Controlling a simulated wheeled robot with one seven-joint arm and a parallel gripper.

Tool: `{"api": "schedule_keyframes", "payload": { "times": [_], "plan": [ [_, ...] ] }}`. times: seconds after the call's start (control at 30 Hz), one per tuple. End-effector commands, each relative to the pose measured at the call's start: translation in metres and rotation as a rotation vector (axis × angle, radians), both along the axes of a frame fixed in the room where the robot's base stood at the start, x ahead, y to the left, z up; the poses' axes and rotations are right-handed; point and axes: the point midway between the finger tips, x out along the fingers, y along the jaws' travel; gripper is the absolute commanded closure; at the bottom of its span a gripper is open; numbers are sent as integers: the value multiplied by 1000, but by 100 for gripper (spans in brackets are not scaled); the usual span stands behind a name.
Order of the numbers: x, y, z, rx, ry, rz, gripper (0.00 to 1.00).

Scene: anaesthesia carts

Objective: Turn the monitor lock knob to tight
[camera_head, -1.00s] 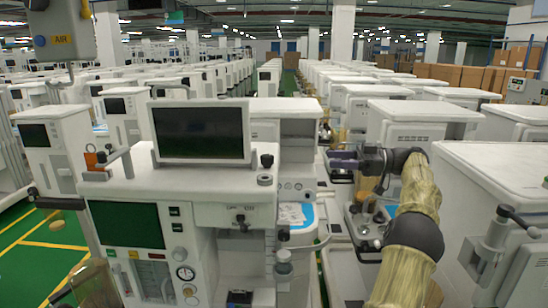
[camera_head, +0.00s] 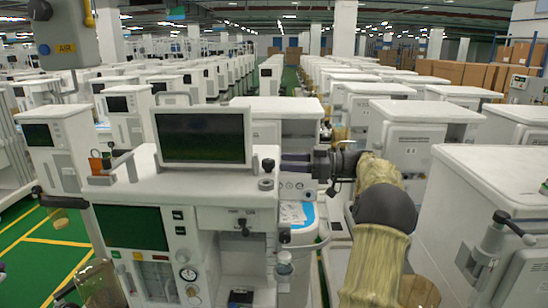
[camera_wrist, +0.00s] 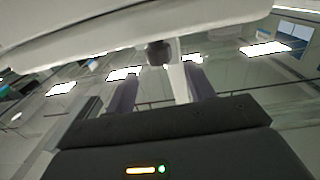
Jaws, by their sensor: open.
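The monitor (camera_head: 202,136) stands on top of the white anaesthesia cart (camera_head: 200,185) in front of me. A small dark knob (camera_head: 268,164), which looks like the monitor lock knob, stands just right of the monitor. My gripper (camera_head: 288,163) reaches in from the right at about the knob's height, its fingers pointing left toward it. In the wrist view the two purple-grey fingers of my gripper (camera_wrist: 160,82) are spread apart. A dark knob (camera_wrist: 158,52) shows between and beyond them, beside a pale post. I cannot tell whether either finger touches it.
A short grey round fitting (camera_head: 265,183) sits just below the knob on the cart top. Another white cart (camera_head: 490,180) stands close on the right of my arm. Rows of carts fill the background. Green floor (camera_head: 30,245) shows at the left.

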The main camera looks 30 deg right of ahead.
Motion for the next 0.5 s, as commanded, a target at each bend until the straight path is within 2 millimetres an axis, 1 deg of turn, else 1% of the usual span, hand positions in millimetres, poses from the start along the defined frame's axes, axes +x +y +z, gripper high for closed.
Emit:
{"api": "schedule_keyframes", "payload": {
  "times": [0.03, 0.1, 0.23, 0.33, 0.5],
  "plan": [
    [6, 9, 3, 2, 2, 4, 46],
    [14, 18, 3, 1, 3, 3, 46],
    [25, 30, 2, 2, 1, 2, 46],
    [29, 35, 1, 0, 0, 2, 46],
    [30, 37, 0, -1, -1, 0, 46]
  ]
}}
